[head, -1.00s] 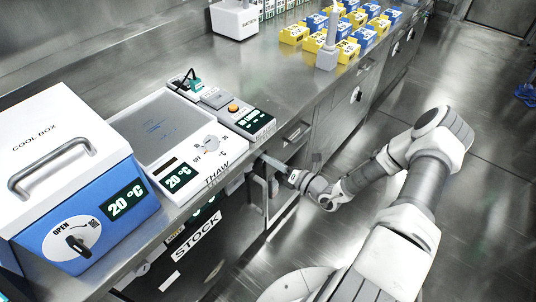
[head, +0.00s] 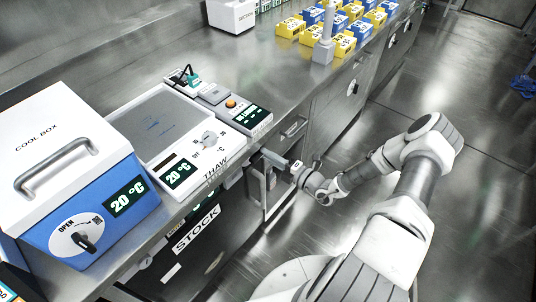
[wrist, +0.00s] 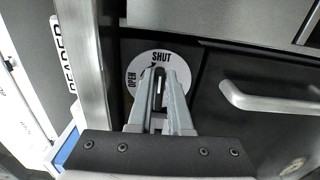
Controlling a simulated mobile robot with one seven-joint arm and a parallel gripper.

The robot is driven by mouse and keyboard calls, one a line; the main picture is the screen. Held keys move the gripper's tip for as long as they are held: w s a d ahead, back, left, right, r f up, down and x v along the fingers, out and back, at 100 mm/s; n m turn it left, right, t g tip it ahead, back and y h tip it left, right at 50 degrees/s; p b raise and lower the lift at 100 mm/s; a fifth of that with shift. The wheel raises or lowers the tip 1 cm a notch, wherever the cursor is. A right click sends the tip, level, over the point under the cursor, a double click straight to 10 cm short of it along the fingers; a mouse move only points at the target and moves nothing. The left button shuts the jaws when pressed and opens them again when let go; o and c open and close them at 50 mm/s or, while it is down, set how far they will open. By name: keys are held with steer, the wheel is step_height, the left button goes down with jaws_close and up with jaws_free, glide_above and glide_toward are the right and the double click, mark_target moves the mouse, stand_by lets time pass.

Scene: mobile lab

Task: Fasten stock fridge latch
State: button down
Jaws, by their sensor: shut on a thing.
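In the wrist view, a round white dial (wrist: 137,67) marked SHUT and OPEN is set on a dark front. My gripper (wrist: 163,78) is in front of it, its grey fingers closed on the dial's dark latch knob. In the head view my gripper (head: 270,157) reaches under the bench edge, right of the THAW unit. The STOCK label (head: 196,229) is below the bench, to the left of my gripper. The dial is hidden in the head view.
A pale bar handle (wrist: 265,100) projects right of the dial. A READER plate (wrist: 65,55) stands at the left. On the bench are a blue-and-white cool box (head: 75,190) and the THAW unit (head: 215,140). The floor to the right is open.

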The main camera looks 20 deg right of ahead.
steer(key=shift+f, duration=0.1)
stand_by(0.5)
steer(key=c, duration=0.8)
jaws_free()
steer(key=shift+c, duration=0.2)
steer(key=p+v, duration=0.1)
steer(key=v, duration=1.6)
steer(key=shift+s, duration=0.15)
steer(key=shift+d, duration=0.1)
